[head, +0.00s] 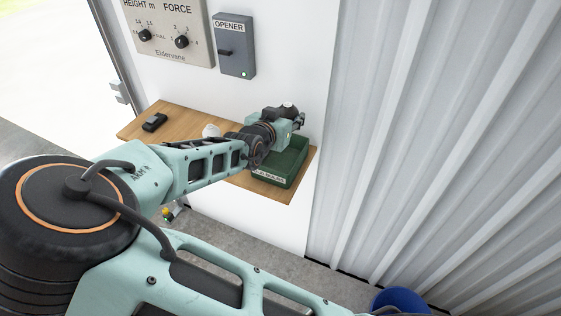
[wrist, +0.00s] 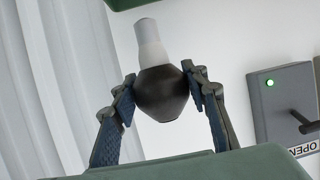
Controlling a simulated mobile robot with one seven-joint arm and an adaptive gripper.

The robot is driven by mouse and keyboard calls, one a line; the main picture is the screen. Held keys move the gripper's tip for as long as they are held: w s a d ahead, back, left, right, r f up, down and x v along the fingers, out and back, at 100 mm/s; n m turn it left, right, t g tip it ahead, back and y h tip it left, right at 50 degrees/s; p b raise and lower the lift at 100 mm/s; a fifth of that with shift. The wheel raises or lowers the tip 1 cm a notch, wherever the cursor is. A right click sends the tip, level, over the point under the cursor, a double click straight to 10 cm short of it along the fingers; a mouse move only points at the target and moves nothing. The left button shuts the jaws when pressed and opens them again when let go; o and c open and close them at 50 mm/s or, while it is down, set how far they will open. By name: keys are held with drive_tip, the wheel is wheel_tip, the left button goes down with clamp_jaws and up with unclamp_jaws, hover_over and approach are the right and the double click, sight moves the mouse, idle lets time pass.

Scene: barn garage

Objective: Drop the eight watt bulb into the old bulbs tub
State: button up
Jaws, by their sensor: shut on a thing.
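My gripper (head: 296,121) is over the dark green tub (head: 291,176) at the right end of the wooden shelf. The tub's front label reads as old bulbs, partly covered by my arm. In the wrist view my gripper (wrist: 165,90) is shut on a bulb (wrist: 161,94) with a dark rounded body and a pale neck. The fingers press on both sides of the dark part. No wattage mark can be read on it. A dark green edge at the top of the wrist view looks like the tub (wrist: 135,4). My arm and gripper mostly hide the bulb in the head view.
A small white object (head: 211,130) and a black device (head: 154,122) lie on the wooden shelf (head: 185,117). The opener box (head: 235,47) and a control panel (head: 170,30) are on the wall above. A corrugated wall (head: 430,130) stands close on the right. A blue container (head: 400,300) is below.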

drive_tip(key=shift+f+b, duration=2.5)
drive_tip(key=shift+b, duration=0.1)
drive_tip(key=o, duration=0.9)
drive_tip(key=shift+o, duration=0.2)
drive_tip(key=shift+s+a, duration=0.1)
drive_tip(key=shift+s, duration=0.05)
drive_tip(key=v, duration=0.7)
drive_tip(key=shift+s+r, duration=0.1)
drive_tip(key=shift+s, duration=0.05)
